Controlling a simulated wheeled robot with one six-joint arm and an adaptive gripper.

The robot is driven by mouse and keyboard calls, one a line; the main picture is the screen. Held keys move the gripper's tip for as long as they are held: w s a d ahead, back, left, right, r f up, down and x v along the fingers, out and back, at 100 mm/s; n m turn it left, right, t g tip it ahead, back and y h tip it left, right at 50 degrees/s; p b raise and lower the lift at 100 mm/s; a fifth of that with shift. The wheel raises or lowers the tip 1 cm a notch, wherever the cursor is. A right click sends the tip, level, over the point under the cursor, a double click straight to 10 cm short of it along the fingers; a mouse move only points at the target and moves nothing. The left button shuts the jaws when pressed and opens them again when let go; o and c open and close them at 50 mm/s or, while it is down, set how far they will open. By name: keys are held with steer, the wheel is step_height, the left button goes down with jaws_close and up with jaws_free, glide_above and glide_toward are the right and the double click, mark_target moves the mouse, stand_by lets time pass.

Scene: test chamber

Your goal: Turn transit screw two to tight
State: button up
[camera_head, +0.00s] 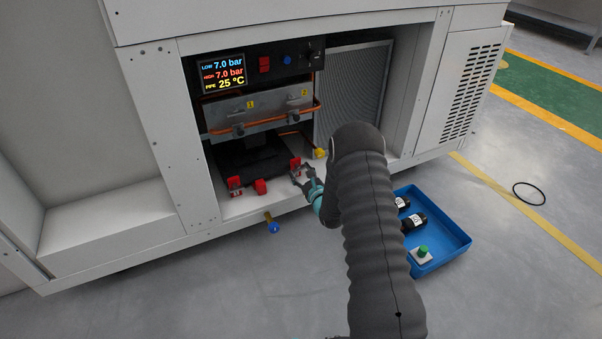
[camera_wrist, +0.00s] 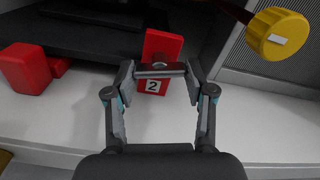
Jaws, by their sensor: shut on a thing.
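Transit screw two is a dark grey crossbar (camera_wrist: 160,70) with a round centre, in front of a red bracket (camera_wrist: 164,44) whose white label reads 2. My gripper (camera_wrist: 159,72) is shut on the two ends of this crossbar, which lies nearly level between the fingertips in the wrist view. In the head view the red bracket (camera_head: 295,162) stands at the front of the open cabinet bay, with my gripper (camera_head: 301,174) reaching it from the right. The screw's thread is hidden, so its depth cannot be told.
A yellow cap (camera_wrist: 278,35) is close at the right. A red block (camera_wrist: 27,69) stands at the left. Another red bracket (camera_head: 235,184) is farther left. A blue-handled valve (camera_head: 272,226) hangs below the front edge. A blue tray (camera_head: 447,254) sits on the floor.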

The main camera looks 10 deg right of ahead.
steer(key=o, duration=1.2)
steer(key=shift+a, duration=0.1)
steer(key=shift+c, duration=0.2)
steer(key=shift+s+d, duration=0.25)
steer(key=shift+s, duration=0.05)
steer(key=v, duration=1.1)
steer(key=shift+s, duration=0.2)
